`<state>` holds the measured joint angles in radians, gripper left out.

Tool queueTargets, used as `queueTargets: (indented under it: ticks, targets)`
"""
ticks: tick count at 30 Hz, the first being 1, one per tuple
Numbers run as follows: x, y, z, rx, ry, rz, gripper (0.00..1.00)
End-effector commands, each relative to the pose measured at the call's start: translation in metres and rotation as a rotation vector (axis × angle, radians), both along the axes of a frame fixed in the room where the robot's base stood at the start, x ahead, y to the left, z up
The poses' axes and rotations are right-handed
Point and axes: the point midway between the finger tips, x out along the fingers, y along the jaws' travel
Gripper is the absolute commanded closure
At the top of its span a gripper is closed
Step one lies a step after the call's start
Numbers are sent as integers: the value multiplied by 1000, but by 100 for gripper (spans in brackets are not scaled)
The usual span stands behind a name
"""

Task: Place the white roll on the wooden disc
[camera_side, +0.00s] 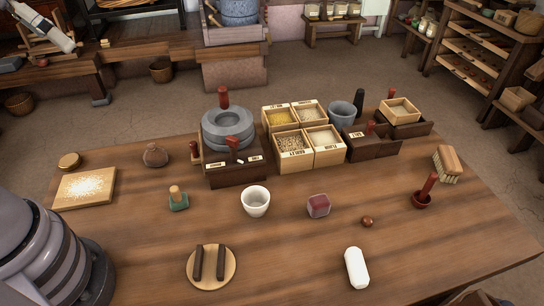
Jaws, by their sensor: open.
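The white roll (357,267) is a smooth, rounded white cylinder. It lies on the table near the front, right of centre, with its long side running roughly front to back. The wooden disc (231,275) is a flat, round, light-brown board lying at the front, left of the roll. Two dark bars (209,263) lie side by side across the disc's top. A wide stretch of bare table separates roll and disc.
A white cup (256,201), maroon block (318,206) and small brown ball (367,221) stand behind the roll and disc. Grain boxes (296,155) and a stone quern (228,130) stand farther back. A dark shape (476,298), unclear, cuts the bottom right edge.

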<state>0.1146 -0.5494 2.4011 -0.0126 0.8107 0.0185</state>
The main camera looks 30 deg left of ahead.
Motion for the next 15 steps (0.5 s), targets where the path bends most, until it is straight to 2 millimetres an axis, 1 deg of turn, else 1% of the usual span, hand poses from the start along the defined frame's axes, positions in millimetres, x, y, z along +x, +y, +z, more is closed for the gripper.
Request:
queueTargets:
  ticks: [1, 2, 3, 5, 6, 8, 9, 11, 12, 14, 15]
  targets:
    - [25, -17, -2, 1, 19, -62, 0]
    - [39, -28, -4, 1, 23, -97, 0]
    - [58, -45, -7, 0, 28, -144, 0]
    - [84, -72, -15, 0, 32, -212, 0]
    - [100, -92, -24, 2, 37, -257, 0]
    - [121, -124, -38, 4, 42, -325, 0]
    - [133, -147, -51, 6, 46, -370, 0]
    - [147, -183, -72, 9, 52, -434, 0]
    - [154, -208, -89, 11, 56, -478, 0]
    - [161, -246, -116, 16, 60, -544, 0]
    - [162, -271, -136, 20, 64, -586, 0]
